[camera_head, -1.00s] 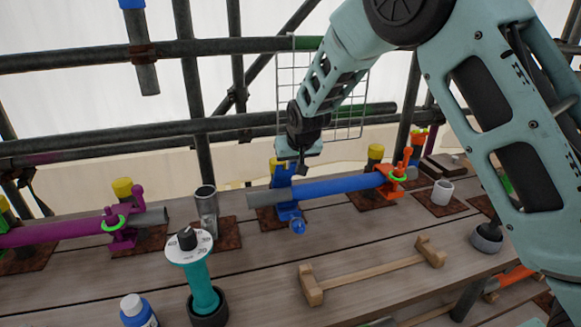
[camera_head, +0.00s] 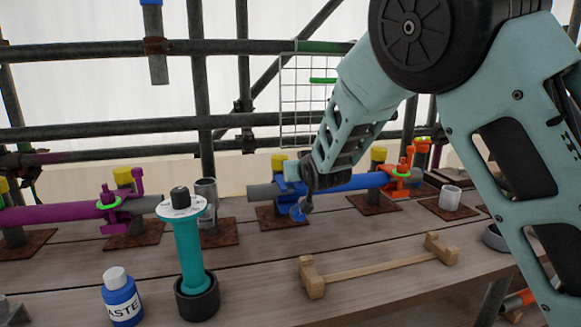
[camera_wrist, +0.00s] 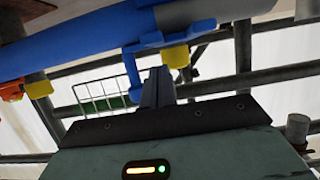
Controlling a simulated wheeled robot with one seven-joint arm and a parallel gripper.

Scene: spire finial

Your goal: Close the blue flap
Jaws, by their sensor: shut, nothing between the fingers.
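A blue coupler (camera_head: 291,171) is on the blue tube (camera_head: 345,183), at the tube's left end over a grey pipe. Its blue knob (camera_head: 297,214) hangs at the front, low. In the wrist view, a blue flap arm (camera_wrist: 132,75) juts from the blue tube, beside the closed grey fingers (camera_wrist: 158,86). I cannot tell whether they touch. The fingers are shut and empty.
A purple tube (camera_head: 70,215) with a purple coupler is at the left, and an orange coupler (camera_head: 400,180) is at the right. A teal post (camera_head: 190,250), a blue bottle (camera_head: 122,297) and a wooden bar (camera_head: 375,267) are in front. Scaffold pipes (camera_head: 130,127) run behind.

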